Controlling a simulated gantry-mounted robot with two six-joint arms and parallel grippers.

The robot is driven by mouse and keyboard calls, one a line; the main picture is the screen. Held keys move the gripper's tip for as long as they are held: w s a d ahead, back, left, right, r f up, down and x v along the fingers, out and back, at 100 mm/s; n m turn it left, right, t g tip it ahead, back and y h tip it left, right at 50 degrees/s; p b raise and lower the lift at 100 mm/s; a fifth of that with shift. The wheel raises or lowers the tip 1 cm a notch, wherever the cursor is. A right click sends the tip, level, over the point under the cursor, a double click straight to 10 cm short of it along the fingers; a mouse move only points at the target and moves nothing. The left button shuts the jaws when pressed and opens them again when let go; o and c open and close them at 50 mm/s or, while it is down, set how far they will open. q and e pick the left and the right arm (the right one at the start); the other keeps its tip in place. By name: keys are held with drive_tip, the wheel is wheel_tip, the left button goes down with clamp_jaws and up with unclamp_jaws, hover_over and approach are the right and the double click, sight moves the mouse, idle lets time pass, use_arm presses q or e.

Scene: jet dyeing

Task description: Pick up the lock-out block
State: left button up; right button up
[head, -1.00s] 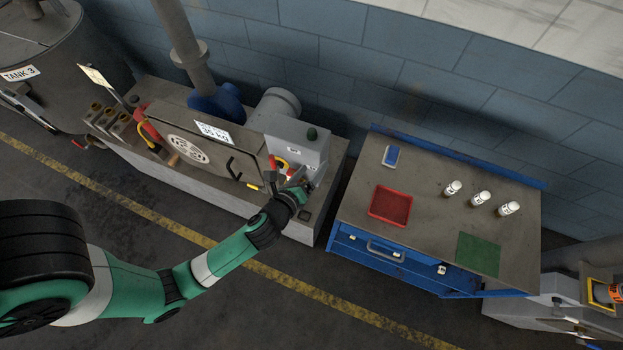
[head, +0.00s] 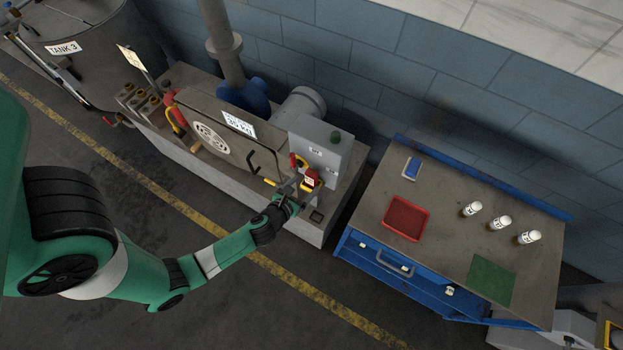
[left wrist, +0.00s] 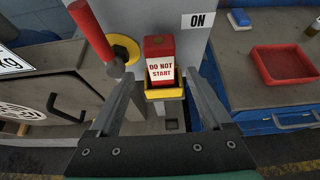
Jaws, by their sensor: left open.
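The lock-out block (left wrist: 159,48) is red with a white "DO NOT START" label. In the left wrist view it stands upright in a small yellow holder (left wrist: 164,93) on the front of the grey control box. In the head view the block (head: 311,174) shows small at the box front. My left gripper (head: 293,183) is in front of it. In the left wrist view the open fingers (left wrist: 164,80) reach forward on both sides of the holder, with the block between and slightly beyond them. Contact cannot be told. My right gripper is not in view.
A red lever (left wrist: 92,30) with a yellow round base is just left of the block. The grey control box (head: 319,143) stands behind. To the right is a blue workbench with a red tray (head: 405,218), a green mat (head: 491,279) and white-capped bottles (head: 500,223).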

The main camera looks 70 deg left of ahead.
sight(309, 180)
use_arm(q)
drive_tip(key=x, duration=0.3)
drive_tip(key=b+x, duration=0.1)
drive_tip(key=x, duration=0.1)
drive_tip(key=shift+w+a+r, duration=0.1)
drive_tip(key=shift+w+r, duration=0.15)
drive_tip(key=shift+c, duration=0.3)
clamp_jaws()
